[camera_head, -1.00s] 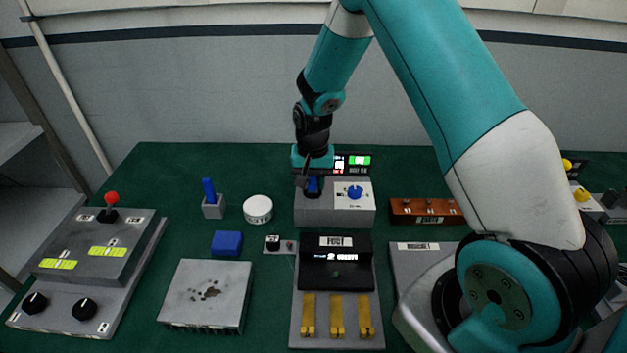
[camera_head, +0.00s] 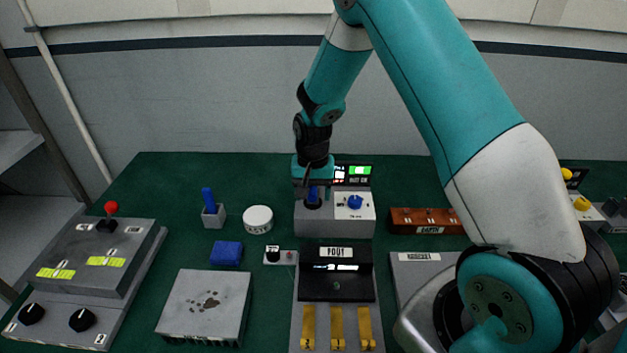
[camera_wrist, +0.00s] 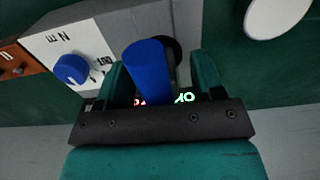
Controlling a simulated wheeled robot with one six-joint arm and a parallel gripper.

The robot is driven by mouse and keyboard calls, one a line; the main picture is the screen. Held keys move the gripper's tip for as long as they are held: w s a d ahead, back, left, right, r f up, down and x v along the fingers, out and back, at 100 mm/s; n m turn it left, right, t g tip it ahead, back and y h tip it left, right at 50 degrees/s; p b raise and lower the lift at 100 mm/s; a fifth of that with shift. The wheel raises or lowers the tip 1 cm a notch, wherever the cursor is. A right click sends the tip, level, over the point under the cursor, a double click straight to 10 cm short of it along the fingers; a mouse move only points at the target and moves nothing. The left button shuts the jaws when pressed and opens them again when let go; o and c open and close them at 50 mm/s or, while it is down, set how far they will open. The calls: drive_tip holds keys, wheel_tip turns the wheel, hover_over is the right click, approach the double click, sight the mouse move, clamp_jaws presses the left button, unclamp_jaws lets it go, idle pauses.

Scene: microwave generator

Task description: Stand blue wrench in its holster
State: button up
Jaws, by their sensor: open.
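A slim blue upright piece (camera_head: 208,195), which looks like a wrench handle, leans slightly in a small grey block (camera_head: 213,217) like a holster, left of centre. A second blue upright handle (camera_head: 313,194) stands in a dark round base on the grey generator box (camera_head: 308,222). I cannot tell for certain which is the wrench. My gripper (camera_head: 312,180) is over this second handle, pointing down. In the wrist view the blue handle (camera_wrist: 148,68) stands between my open fingers (camera_wrist: 160,80), with gaps visible at both sides.
A blue knob (camera_head: 355,202) is on the box's white panel, right of my gripper. A white round puck (camera_head: 258,219), a blue block (camera_head: 227,253) and a perforated grey box (camera_head: 205,303) are to the left. A brown box (camera_head: 428,220) is at right.

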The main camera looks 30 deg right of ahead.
wheel_tip(320, 180, up, 17)
drive_tip(key=b, duration=0.3)
drive_tip(key=s+a+r+n+y, duration=0.2)
drive_tip(key=s+a+n, duration=0.5)
drive_tip(key=s, duration=0.6)
drive_tip(key=s+a+r+n+y, duration=0.2)
drive_tip(key=s+a+n, duration=0.4)
drive_tip(key=s+a, duration=0.4)
drive_tip(key=s+r, duration=0.1)
drive_tip(key=s, duration=0.3)
drive_tip(key=shift+a+n, duration=0.3)
drive_tip(key=shift+n, duration=0.1)
